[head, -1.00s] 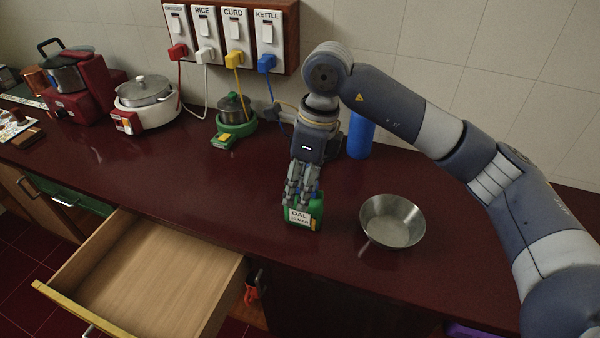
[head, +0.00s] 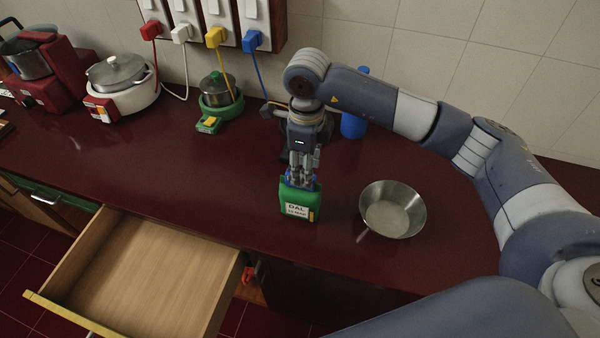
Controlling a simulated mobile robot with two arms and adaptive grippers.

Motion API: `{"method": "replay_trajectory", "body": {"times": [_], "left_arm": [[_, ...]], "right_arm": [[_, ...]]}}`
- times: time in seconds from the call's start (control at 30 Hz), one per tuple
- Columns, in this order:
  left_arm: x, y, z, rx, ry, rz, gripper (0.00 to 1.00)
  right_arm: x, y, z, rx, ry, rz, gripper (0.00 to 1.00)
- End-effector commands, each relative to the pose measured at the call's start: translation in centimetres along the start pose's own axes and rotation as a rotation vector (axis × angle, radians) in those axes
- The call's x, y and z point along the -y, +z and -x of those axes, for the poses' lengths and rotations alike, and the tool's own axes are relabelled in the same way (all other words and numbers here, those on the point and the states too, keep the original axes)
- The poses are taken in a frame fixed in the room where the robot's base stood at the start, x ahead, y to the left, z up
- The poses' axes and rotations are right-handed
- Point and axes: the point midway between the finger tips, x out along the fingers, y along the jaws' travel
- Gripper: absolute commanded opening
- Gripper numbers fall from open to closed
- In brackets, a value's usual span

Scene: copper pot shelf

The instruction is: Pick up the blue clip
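A green packet labelled DAL (head: 297,205) stands on the dark red counter near its front edge. A blue clip (head: 289,178) sits across the packet's top and shows on both sides of my fingers. My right gripper (head: 301,180) points down from above, with its fingertips at the clip and the packet's top. The fingers look close together and cover the clip's middle, so I cannot tell whether they grip it. My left gripper is out of view.
A steel bowl (head: 392,210) stands right of the packet. A blue cylinder (head: 354,125) is behind my wrist. An open empty wooden drawer (head: 150,275) juts out at lower left. A green cooker (head: 216,105) and white cooker (head: 125,95) stand at the back left. The counter's left middle is clear.

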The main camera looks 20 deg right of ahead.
Motion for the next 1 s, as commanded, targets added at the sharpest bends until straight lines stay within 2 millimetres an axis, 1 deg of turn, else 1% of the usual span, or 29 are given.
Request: {"method": "replay_trajectory", "body": {"times": [0.03,0.1,0.2,0.33,0.47,0.5,0.63,0.67,0.87,1.0], "left_arm": [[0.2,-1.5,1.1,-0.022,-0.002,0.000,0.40],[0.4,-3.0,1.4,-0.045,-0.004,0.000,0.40],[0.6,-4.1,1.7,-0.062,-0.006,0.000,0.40],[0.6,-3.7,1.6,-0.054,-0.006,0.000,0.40],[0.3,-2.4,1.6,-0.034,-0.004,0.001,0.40],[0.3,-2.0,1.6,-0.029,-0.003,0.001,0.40],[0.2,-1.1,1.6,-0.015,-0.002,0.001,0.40],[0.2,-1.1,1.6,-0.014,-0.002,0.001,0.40],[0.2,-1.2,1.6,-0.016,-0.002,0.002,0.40],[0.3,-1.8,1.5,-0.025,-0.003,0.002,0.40]], "right_arm": [[-0.2,0.0,-0.2,-0.002,0.004,0.000,0.42],[-0.2,0.0,-1.4,-0.001,0.003,-0.001,0.42],[-0.2,0.1,-2.4,0.000,0.001,0.000,0.42],[-0.1,0.1,-2.9,0.001,0.000,0.001,0.42],[-0.1,0.1,-3.0,0.001,0.000,0.001,0.42],[-0.1,0.1,-2.9,0.001,0.000,0.001,0.37],[-0.1,0.1,-2.9,0.002,0.000,0.001,0.08],[-0.1,0.1,-2.9,0.001,0.000,0.001,0.05],[-0.1,0.1,-2.9,0.002,0.000,0.001,0.05],[-0.1,0.1,-2.9,0.002,0.000,0.001,0.05]]}}
